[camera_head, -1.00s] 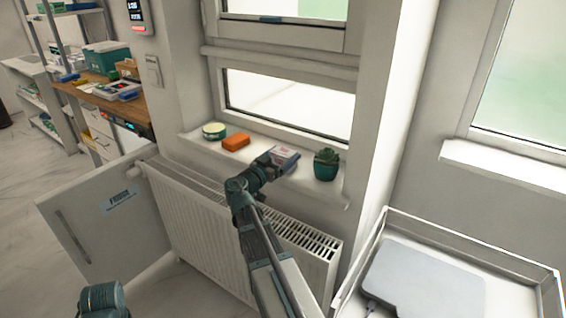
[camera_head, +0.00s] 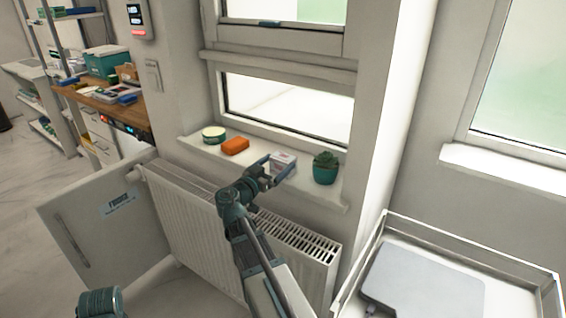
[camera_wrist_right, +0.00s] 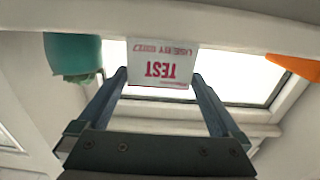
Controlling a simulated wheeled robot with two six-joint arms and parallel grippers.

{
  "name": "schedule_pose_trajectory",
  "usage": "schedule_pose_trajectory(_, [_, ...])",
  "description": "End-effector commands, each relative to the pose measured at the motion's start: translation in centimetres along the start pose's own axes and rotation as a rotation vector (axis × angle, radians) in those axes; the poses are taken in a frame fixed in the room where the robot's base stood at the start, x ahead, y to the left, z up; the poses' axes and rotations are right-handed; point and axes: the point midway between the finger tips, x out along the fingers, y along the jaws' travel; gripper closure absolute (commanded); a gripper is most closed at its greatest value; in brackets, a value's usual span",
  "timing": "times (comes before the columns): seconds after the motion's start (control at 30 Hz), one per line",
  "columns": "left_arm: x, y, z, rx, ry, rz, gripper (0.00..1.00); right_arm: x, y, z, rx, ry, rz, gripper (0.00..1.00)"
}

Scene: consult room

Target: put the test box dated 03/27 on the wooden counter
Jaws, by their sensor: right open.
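The test box (camera_head: 284,160) is white with red print and stands on the white windowsill. In the right wrist view the box (camera_wrist_right: 163,62) shows "TEST" and a "USE BY" line upside down; its date is too small to read surely. My right gripper (camera_head: 279,168) is open, with its fingertips at the near end of the box. In the right wrist view the fingertips lie close to either side of it; contact cannot be told. The wooden counter (camera_head: 134,110) is at the upper left. My left gripper is not in view.
An orange block (camera_head: 235,146) and a round tin (camera_head: 214,133) stand left of the box. A potted succulent (camera_head: 325,172) stands close on its right. A radiator (camera_head: 195,225) is below the sill. Boxes and trays crowd the counter, including a teal case (camera_head: 105,62).

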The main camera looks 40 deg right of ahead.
Motion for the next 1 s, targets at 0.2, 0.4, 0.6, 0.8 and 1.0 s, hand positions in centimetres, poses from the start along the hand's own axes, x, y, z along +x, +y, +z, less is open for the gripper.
schedule_pose_trajectory(0.2, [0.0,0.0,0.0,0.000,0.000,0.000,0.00,-4.9,0.1,0.0,0.000,0.000,-0.003,0.00])
schedule_pose_trajectory(0.4, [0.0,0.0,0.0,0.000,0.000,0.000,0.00,-7.7,0.1,0.0,0.000,0.000,-0.001,0.00])
schedule_pose_trajectory(0.6, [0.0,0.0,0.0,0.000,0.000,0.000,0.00,-8.8,0.1,0.0,0.000,0.000,0.001,0.00])
schedule_pose_trajectory(0.8, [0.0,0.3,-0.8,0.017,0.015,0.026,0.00,-9.2,0.0,0.5,-0.015,-0.021,0.000,0.00])
schedule_pose_trajectory(1.0, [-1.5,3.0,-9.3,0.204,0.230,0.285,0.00,-13.8,-0.5,5.8,-0.214,-0.267,-0.044,0.00])
